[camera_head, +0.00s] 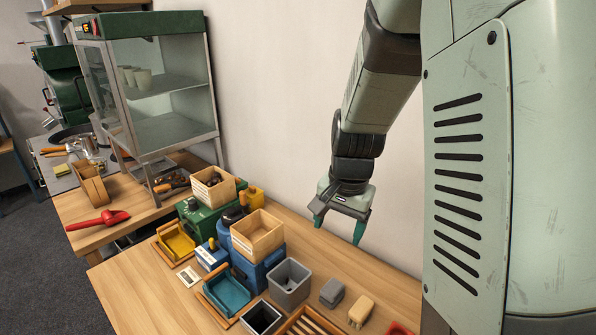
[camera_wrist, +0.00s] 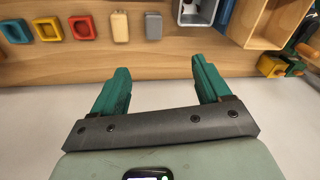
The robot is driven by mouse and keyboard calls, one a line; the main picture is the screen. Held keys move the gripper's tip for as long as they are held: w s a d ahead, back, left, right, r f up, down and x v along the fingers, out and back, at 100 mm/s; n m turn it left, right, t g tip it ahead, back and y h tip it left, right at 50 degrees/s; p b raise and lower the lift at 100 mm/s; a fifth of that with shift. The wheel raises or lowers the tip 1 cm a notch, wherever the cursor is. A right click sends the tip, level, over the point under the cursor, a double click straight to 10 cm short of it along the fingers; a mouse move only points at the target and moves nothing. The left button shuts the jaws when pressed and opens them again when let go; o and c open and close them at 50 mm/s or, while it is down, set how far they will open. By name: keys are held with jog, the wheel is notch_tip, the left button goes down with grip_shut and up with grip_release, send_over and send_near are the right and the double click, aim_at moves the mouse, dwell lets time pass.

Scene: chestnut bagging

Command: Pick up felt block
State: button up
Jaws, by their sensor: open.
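A grey block (camera_head: 332,292) with a rounded top lies on the wooden table at the lower right in the head view; it looks like the felt block, though its material is hard to tell. It also shows at the top of the wrist view (camera_wrist: 153,25). A beige block (camera_head: 361,311) lies close beside it, also seen in the wrist view (camera_wrist: 120,27). My gripper (camera_head: 339,231) hangs above the back of the table, open and empty, well apart from both blocks. Its two green fingers (camera_wrist: 160,68) are spread in the wrist view.
A grey open box (camera_head: 303,286) stands left of the grey block. A wooden box (camera_head: 257,226) sits on a blue base beyond it. Red (camera_wrist: 82,27), yellow (camera_wrist: 47,29) and teal (camera_wrist: 15,31) pieces line the table. A wall rises behind; bare tabletop lies below my gripper.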

aim_at(333, 287)
jog(key=f+m, duration=0.1)
jog(key=f, duration=0.5)
jog(key=w+f+g, duration=0.1)
jog(key=f, duration=0.5)
jog(key=w+d+f+m, duration=0.1)
jog(key=f, duration=0.6)
jog(key=shift+w+m+g, duration=0.15)
jog(key=shift+m+g, duration=0.15)
jog(key=shift+w+f, duration=0.2)
jog(key=shift+f, duration=1.3)
jog(key=shift+w+f, duration=0.2)
jog(key=shift+f, duration=1.3)
jog(key=shift+c, duration=0.2)
jog(key=c, duration=1.1)
notch_tip(333, 287, up, 10)
jog(key=shift+r, duration=0.1)
